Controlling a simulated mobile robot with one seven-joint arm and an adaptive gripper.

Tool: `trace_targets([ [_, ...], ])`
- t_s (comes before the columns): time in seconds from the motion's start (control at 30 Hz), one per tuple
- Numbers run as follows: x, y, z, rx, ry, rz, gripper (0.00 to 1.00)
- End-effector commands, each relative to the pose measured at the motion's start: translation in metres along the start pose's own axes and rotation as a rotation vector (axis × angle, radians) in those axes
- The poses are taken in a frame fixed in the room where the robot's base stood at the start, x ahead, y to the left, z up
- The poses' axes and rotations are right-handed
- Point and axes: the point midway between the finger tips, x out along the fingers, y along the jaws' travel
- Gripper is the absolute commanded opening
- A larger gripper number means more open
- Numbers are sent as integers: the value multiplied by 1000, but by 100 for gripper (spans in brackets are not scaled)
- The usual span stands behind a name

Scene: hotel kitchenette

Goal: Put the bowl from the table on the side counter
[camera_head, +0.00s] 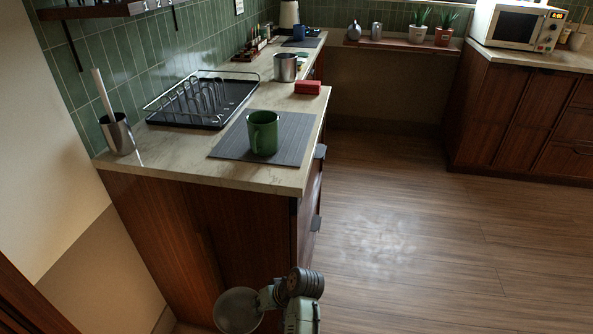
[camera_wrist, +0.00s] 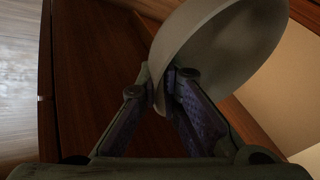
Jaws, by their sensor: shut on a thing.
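A grey bowl (camera_head: 237,311) is held by my gripper (camera_head: 268,297) at the bottom of the head view, low in front of the counter's end panel. In the wrist view the bowl (camera_wrist: 222,45) fills the upper right. My gripper (camera_wrist: 168,82) is shut on its rim there, one finger on each side of the wall. A counter (camera_head: 205,168) with a pale stone top and dark wood front runs away from me along the green tiled wall. The bowl is below the level of its top. I cannot tell which counter is the side counter.
On the near counter are a green mug (camera_head: 263,133) on a dark mat (camera_head: 225,147), a dish rack (camera_head: 205,100), a metal cup with a utensil (camera_head: 117,135), a red block (camera_head: 308,87) and a metal pot (camera_head: 286,67). A microwave (camera_head: 517,27) stands at right. The floor (camera_head: 400,220) is clear.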

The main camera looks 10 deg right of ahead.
Motion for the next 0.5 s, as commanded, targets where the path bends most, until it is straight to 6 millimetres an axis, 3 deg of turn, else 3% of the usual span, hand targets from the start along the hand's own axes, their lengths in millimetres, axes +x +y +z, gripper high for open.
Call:
trace_targets([
  [0.03, -15, -6, -10, 2, 5, 2, 0],
  [0.5, -20, -5, -32, 4, 1, 14, 0],
])
